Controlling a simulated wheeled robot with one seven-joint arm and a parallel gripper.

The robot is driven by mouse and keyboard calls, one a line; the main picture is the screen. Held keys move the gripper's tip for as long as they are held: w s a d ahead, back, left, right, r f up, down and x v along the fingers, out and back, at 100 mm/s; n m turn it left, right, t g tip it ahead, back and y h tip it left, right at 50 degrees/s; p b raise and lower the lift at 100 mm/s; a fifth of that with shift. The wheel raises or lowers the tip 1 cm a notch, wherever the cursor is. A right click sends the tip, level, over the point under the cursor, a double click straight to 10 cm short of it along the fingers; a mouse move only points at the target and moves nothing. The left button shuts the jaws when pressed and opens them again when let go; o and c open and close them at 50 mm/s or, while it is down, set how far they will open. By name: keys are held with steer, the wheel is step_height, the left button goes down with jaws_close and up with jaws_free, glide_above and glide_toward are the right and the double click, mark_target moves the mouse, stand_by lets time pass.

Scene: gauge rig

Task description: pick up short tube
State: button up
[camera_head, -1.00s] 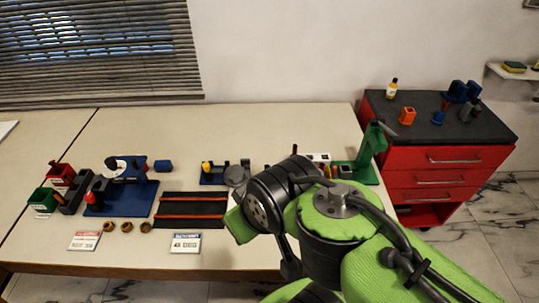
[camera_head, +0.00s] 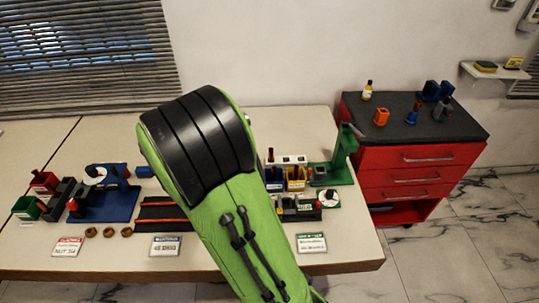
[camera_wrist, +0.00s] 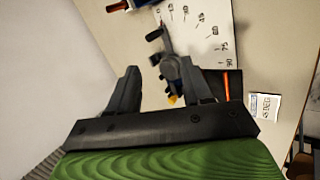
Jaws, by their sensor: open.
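My gripper (camera_wrist: 158,70) shows in the wrist view with its two dark fingers apart and nothing held between them. In the head view my arm hides the gripper. I cannot single out the short tube for certain. Small upright pieces stand in a rack (camera_head: 286,160) right of my arm, and several small brass-coloured rings (camera_head: 108,232) lie at the front left. In the wrist view a grey fixture with a small yellow part (camera_wrist: 172,99) lies beyond the fingers, blurred and apart from them.
A blue fixture (camera_head: 118,204) and red and green bins (camera_head: 27,207) stand on the left of the table. A dark mat with orange strips (camera_head: 160,206) is partly behind my arm. A green stand (camera_head: 342,165) is at the right, near a red drawer cabinet (camera_head: 412,160).

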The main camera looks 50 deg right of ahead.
steer(key=d+f+n+h+p, duration=0.1)
steer(key=d+f+n+h, duration=0.35)
steer(key=d+n, duration=0.45)
steer(key=n+t+h+p, duration=0.1)
steer(key=n+t+p, duration=0.1)
steer(key=n, duration=0.7)
glide_toward(271, 151)
steer(key=x, duration=0.9)
steer(key=shift+w+d+f, duration=0.15)
steer(key=shift+d+f, duration=0.05)
jaws_close()
